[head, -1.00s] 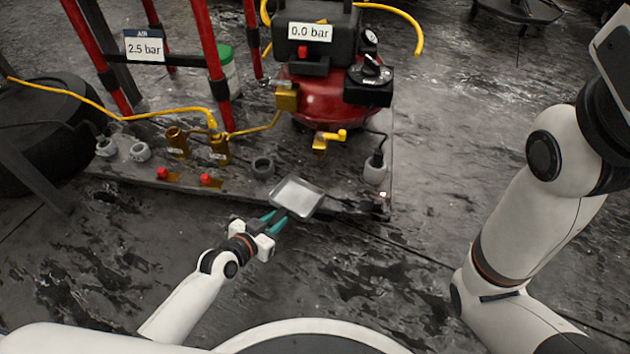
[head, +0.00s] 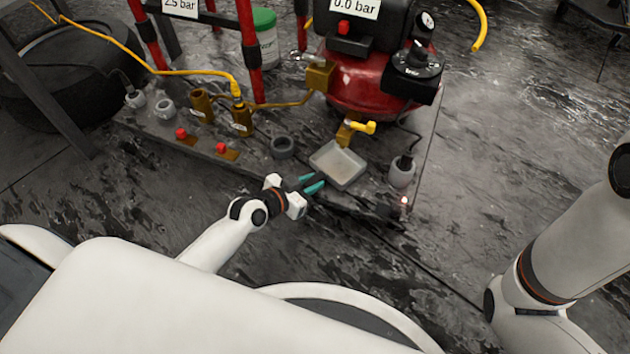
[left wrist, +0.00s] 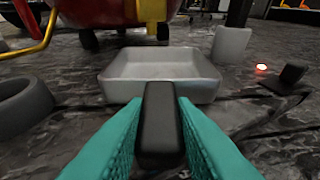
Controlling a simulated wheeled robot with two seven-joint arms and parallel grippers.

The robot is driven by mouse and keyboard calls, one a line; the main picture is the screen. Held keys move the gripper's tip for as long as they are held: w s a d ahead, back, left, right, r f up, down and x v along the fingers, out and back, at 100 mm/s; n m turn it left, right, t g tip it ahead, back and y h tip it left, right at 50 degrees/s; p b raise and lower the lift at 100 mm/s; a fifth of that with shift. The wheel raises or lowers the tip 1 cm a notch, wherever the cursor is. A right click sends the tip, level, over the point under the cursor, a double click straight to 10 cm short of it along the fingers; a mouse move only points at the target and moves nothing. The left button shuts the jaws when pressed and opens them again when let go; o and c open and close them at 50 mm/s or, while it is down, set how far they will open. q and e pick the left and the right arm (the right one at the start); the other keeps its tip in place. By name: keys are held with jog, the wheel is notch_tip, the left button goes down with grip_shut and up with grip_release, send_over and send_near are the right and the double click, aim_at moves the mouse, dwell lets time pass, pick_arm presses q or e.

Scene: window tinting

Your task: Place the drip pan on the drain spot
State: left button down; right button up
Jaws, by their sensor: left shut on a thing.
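The drip pan (head: 338,165) is a shallow grey rectangular tray. In the head view it is just in front of the yellow drain valve (head: 357,130) of the red compressor (head: 365,85). My left gripper (head: 313,184) is shut on its dark handle; the left wrist view shows the handle (left wrist: 160,125) between the teal fingers and the empty pan (left wrist: 160,75) beyond. The pan looks level and close to the base board, but I cannot tell whether it touches. I see no clear drain spot marking. My right gripper is out of view.
A dark ring (head: 283,147) sits left of the pan and a grey cup (head: 402,172) to its right. Brass fittings (head: 203,107) and red knobs (head: 222,148) stand farther left on the board.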

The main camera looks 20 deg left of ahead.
pick_arm(q)
jog(key=c, duration=1.2)
grip_release()
jog(key=shift+f, duration=0.1)
